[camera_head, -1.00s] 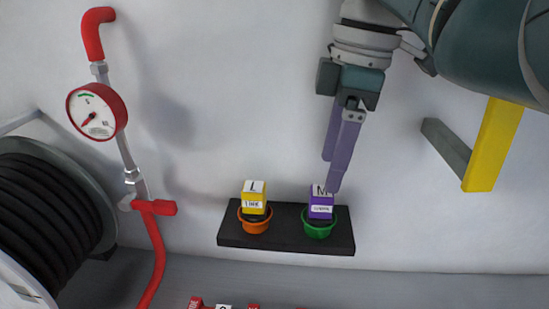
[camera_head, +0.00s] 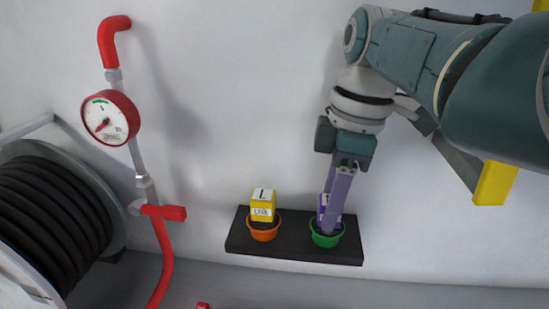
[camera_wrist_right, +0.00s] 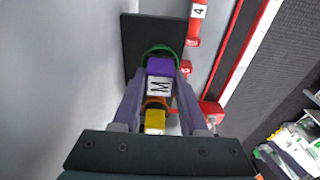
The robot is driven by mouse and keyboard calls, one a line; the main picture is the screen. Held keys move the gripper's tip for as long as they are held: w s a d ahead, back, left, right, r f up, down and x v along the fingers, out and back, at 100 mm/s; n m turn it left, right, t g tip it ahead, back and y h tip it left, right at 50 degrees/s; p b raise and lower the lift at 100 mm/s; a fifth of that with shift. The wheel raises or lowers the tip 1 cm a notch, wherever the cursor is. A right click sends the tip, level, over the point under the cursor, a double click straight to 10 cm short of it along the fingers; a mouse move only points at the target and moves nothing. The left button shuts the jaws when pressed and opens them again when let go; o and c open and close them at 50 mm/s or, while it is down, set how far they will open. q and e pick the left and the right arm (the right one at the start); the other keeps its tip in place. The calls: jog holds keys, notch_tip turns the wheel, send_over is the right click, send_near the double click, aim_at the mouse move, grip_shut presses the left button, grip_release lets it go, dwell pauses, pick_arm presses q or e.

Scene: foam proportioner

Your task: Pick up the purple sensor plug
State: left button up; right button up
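The purple sensor plug (camera_head: 322,205) sits in a green cup (camera_head: 326,238) on the right part of a dark shelf. Its white top marked "M" shows in the right wrist view (camera_wrist_right: 160,85). My right gripper (camera_head: 335,225) points down at it, with the near finger in front of the plug, hiding part of it. In the right wrist view the gripper's fingers (camera_wrist_right: 159,85) stand on either side of the plug, apart, with what looks like a narrow gap. The plug is still seated in the cup. My left gripper is not in view.
A yellow plug marked "L" (camera_head: 262,207) sits in an orange cup (camera_head: 264,232) to the left on the same dark shelf (camera_head: 290,250). A red pipe with a gauge (camera_head: 110,118) and a hose reel (camera_head: 50,215) are farther left. A yellow bracket (camera_head: 495,183) is at right.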

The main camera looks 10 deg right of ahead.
grip_shut()
dwell(0.4)
